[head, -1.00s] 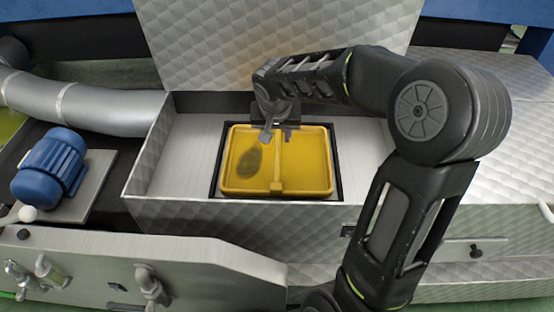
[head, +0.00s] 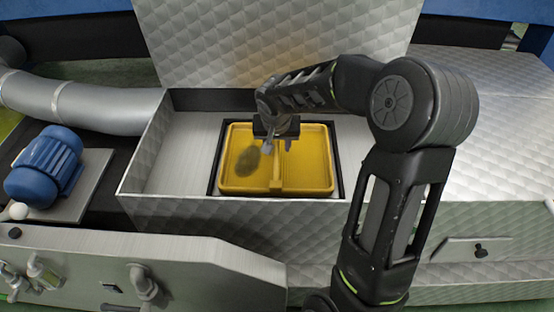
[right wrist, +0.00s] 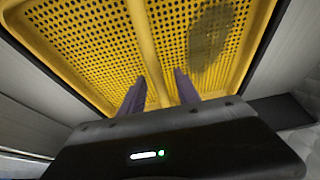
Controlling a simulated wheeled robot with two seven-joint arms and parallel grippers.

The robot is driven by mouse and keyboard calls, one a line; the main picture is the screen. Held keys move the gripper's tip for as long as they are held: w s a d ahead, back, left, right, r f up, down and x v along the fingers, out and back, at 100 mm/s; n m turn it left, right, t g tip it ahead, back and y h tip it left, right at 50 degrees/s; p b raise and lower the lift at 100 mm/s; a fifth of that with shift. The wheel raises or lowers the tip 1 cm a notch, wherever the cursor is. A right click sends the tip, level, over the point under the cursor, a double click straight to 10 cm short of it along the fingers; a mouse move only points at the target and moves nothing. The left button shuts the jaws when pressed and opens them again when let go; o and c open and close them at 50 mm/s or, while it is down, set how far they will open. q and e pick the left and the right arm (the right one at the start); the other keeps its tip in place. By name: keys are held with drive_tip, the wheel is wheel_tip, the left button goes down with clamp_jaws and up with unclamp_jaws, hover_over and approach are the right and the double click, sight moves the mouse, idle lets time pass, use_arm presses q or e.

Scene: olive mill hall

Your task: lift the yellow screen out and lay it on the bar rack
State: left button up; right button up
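The yellow screen (head: 310,165) lies flat in a dark-rimmed opening inside the metal housing. It is a perforated tray with a raised bar (head: 276,180) down its middle and a dark stain on its left half. My right gripper (head: 278,147) is over the back part of the screen, above the bar. In the right wrist view its two fingers (right wrist: 160,86) are apart, one on each side of the bar (right wrist: 150,55), with nothing held. I cannot tell whether they touch it. My left gripper is not in view. I cannot make out a bar rack.
The housing's raised lid (head: 280,45) stands behind the opening, and its front wall (head: 230,222) rises before it. A blue motor (head: 45,167) and a silver duct (head: 85,105) are at the left. A bare metal top (head: 480,150) lies at the right.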

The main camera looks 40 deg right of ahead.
drive_tip(key=shift+c, duration=0.3)
clamp_jaws()
idle(0.5)
drive_tip(key=shift+r, duration=0.15)
idle(0.8)
